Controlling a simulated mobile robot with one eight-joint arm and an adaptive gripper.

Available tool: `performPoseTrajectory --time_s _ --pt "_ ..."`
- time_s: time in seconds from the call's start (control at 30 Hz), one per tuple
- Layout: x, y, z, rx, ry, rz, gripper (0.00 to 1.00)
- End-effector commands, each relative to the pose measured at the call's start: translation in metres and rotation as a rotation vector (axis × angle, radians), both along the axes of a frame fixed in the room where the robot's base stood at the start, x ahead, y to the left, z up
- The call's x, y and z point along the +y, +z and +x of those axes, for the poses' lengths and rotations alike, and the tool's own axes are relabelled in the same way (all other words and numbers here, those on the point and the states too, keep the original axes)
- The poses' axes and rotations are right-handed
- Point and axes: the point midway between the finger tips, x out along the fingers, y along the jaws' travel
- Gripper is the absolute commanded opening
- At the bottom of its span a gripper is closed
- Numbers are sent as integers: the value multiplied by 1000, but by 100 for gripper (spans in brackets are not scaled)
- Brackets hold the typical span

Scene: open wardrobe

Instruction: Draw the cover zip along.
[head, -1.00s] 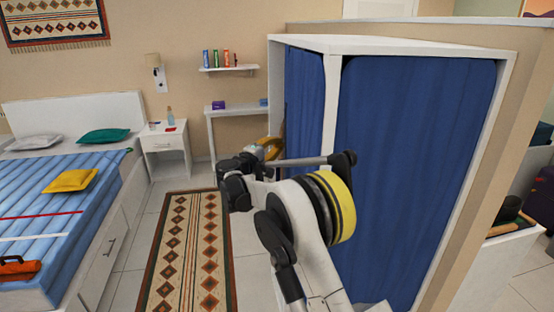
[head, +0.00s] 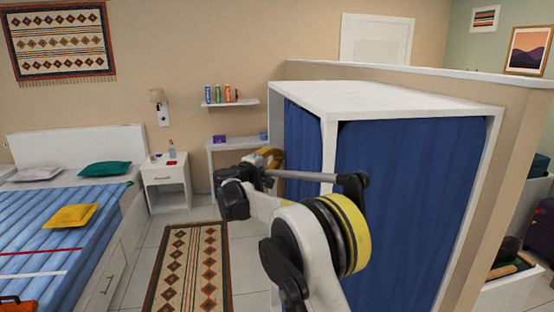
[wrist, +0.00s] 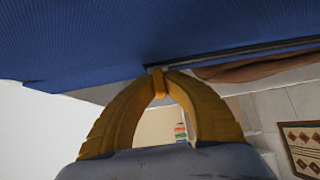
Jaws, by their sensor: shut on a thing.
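A blue fabric cover (head: 410,190) hangs on the front and side of a white-framed wardrobe. In the wrist view the cover (wrist: 90,35) fills the top. A dark seam, probably the zip line (wrist: 240,52), runs right from the fingertips. My gripper (wrist: 158,78) has its two curved yellow fingers closed together on a small orange zip pull (wrist: 158,84) at the cover's edge. In the head view my gripper (head: 272,158) is at the wardrobe's left side, below its top; my own arm partly hides it, and the pull cannot be made out there.
The white wardrobe top (head: 390,98) is above my gripper. A small desk (head: 222,145) and a wall shelf (head: 232,103) stand behind. A bed (head: 60,225) and nightstand (head: 166,185) are at left. The patterned rug (head: 190,265) lies on otherwise clear floor.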

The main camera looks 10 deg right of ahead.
Motion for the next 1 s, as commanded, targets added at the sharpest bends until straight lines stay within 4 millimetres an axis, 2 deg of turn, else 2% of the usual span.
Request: performPoseTrajectory --time_s 0.07,0.1,0.17,0.47,0.57,1.0 --pt "1 6 1 -3 4 -10 0" --pt "1 6 1 -3 4 -10 17" --pt "1 5 1 -2 4 -9 34" --pt "2 4 0 -2 3 -6 34" --pt "7 3 -5 -1 4 -6 34" --pt "70 4 -68 -1 5 -7 34"
